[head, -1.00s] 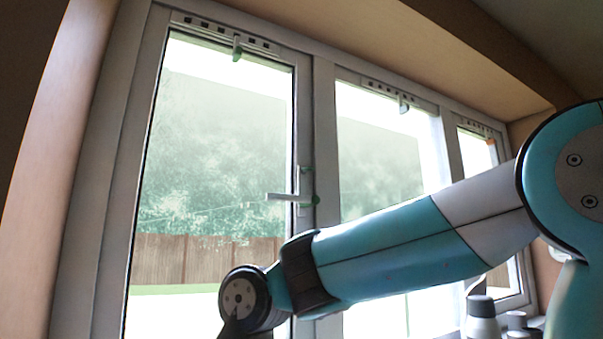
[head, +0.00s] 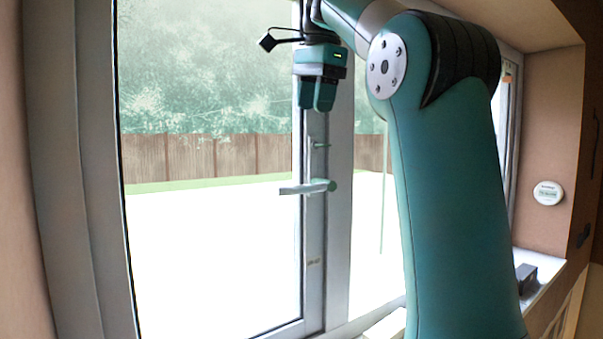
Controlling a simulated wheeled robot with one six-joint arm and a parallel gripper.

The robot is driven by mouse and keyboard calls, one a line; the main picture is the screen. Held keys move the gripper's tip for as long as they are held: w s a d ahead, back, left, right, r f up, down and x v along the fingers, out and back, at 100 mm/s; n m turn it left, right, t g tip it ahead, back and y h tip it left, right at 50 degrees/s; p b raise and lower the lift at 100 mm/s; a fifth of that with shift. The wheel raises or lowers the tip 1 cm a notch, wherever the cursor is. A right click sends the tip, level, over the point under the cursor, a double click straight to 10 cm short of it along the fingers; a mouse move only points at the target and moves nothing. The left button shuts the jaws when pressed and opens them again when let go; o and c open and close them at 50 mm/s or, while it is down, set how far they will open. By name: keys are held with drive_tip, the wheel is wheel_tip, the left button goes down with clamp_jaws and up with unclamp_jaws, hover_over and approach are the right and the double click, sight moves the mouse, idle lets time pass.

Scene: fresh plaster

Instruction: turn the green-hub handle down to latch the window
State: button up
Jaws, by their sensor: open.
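The window handle (head: 300,188) is a pale lever on the right stile of the left window sash. It lies about level, pointing left from its green hub (head: 331,185). My gripper (head: 316,108) hangs in front of the stile, fingers pointing down, above the handle and apart from it. Its jaws are open and nothing shows between them. A smaller fitting (head: 320,145) with a green tip sits on the stile between my gripper and the handle.
The window frame (head: 338,230) runs down beside the sash. My arm covers much of the window to the right. A white round device (head: 548,193) is on the right wall, and a dark box (head: 526,277) stands on the sill. Space left of the handle is clear.

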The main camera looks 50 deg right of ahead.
sight(302, 187)
drive_tip(key=w+f+b, duration=0.1)
drive_tip(key=f+b, duration=0.1)
drive_tip(key=f, duration=0.3)
drive_tip(key=w+f+b, duration=0.1)
drive_tip(key=f+b, duration=0.1)
drive_tip(key=f, duration=0.3)
drive_tip(key=w+f+b, duration=0.1)
drive_tip(key=f+b, duration=0.1)
drive_tip(key=f, duration=0.3)
drive_tip(key=shift+d+f, duration=0.35)
drive_tip(key=shift+d, duration=0.05)
clamp_jaws()
